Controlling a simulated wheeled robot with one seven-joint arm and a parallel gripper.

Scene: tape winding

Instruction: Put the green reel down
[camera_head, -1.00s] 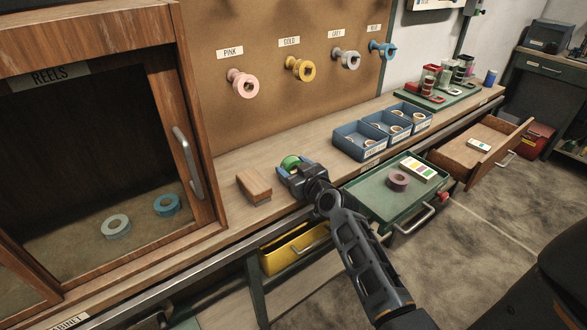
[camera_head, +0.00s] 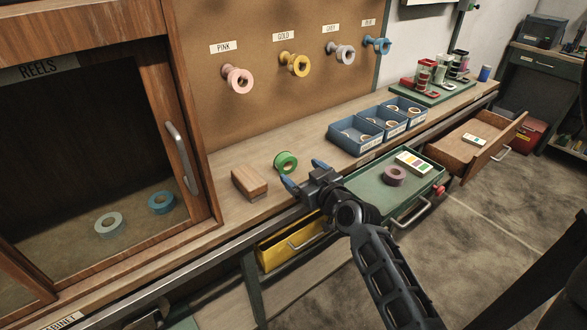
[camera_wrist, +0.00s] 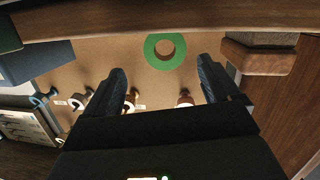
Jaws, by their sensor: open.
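The green reel (camera_head: 286,162) stands on the wooden bench top, to the right of a wooden block (camera_head: 249,182). Its round face with the centre hole shows. In the wrist view the green reel (camera_wrist: 151,53) is ahead of the fingers, apart from both. My gripper (camera_head: 304,172) is open and empty, with its two blue fingertips spread, just in front of the reel. In the wrist view my gripper (camera_wrist: 165,82) has a clear gap between its fingers.
Blue bins (camera_head: 357,134) stand to the right on the bench. An open green drawer (camera_head: 372,188) below holds a mauve reel (camera_head: 395,176). The cabinet (camera_head: 178,150) is at left. Labelled pegs hold pink, gold, grey and blue reels on the board behind.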

